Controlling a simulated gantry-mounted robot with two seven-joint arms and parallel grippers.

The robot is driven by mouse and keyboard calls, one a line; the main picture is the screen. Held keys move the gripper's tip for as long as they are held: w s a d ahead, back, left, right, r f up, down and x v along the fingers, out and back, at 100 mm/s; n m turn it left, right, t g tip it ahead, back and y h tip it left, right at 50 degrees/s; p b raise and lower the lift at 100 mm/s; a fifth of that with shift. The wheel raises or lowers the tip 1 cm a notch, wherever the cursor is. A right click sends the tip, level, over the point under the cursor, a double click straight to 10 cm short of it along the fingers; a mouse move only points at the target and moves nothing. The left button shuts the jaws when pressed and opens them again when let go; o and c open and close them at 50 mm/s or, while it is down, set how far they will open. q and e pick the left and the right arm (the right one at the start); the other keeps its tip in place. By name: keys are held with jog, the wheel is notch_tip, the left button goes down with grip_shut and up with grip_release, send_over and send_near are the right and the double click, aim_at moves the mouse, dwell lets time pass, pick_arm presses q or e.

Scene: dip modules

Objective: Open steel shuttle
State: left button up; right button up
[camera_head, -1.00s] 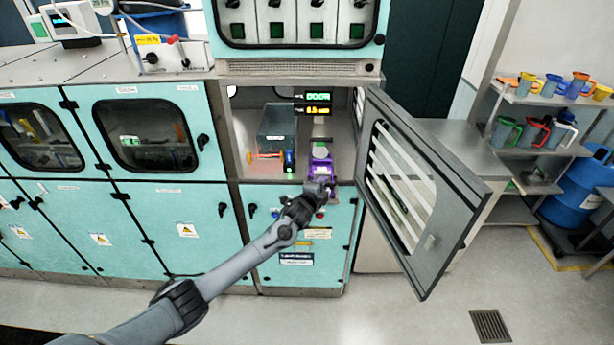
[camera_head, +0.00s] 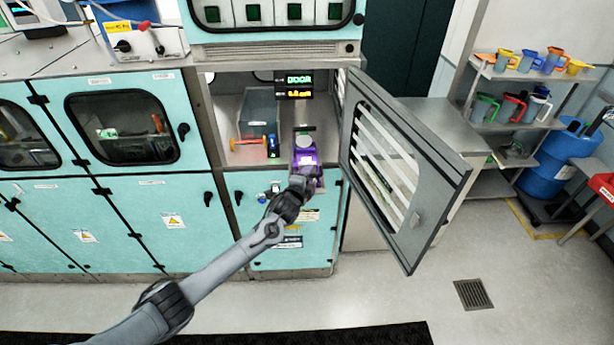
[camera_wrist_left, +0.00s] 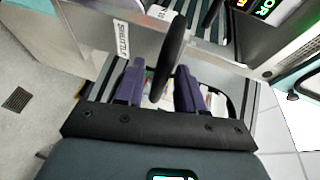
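My left gripper (camera_head: 304,158), with purple fingers, is at the front edge of an open steel compartment (camera_head: 232,155) in the teal cabinet. In the left wrist view, its two fingers (camera_wrist_left: 160,82) stand apart, with a long black handle (camera_wrist_left: 172,50) between them. Gaps show on both sides of the handle, and I cannot tell whether a finger touches it. A steel part with a "SHUTTLE" label (camera_wrist_left: 122,38) is beside the handle. The shuttle itself is mostly hidden behind the gripper in the head view. My right gripper is not in view.
The compartment's windowed door (camera_head: 400,170) is swung open to the right of my arm. Inside the compartment are a grey box (camera_head: 259,112), an orange-handled item (camera_head: 250,143) and a lit display (camera_head: 299,79). A shelf of jugs (camera_head: 520,70) and a blue drum (camera_head: 550,165) are at the right.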

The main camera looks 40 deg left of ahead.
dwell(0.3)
pick_arm(q)
jog(key=b+v, duration=0.1)
jog(key=v, duration=1)
jog(key=shift+b, duration=0.35)
jog(key=s+d+f+n+g+h+p, duration=0.15)
jog(key=s+d+f+g+p, duration=0.25)
jog(key=s+d+f, duration=0.75)
jog(key=s+d+r+n+g+h, duration=0.1)
jog(key=s+d+n+g, duration=0.1)
jog(key=s, duration=0.5)
jog(key=s+d+r+n+g+h+p, duration=0.1)
jog(key=s+d+r+n+g, duration=0.1)
jog(key=s, duration=0.6)
jog(key=s+d+r+n+g+h, duration=0.1)
jog(key=s+d+r+n+g, duration=0.1)
jog(key=s+n, duration=0.4)
jog(key=shift+s+d+r+g, duration=0.25)
jog(key=shift+s+d+g, duration=0.5)
jog(key=shift+s, duration=0.3)
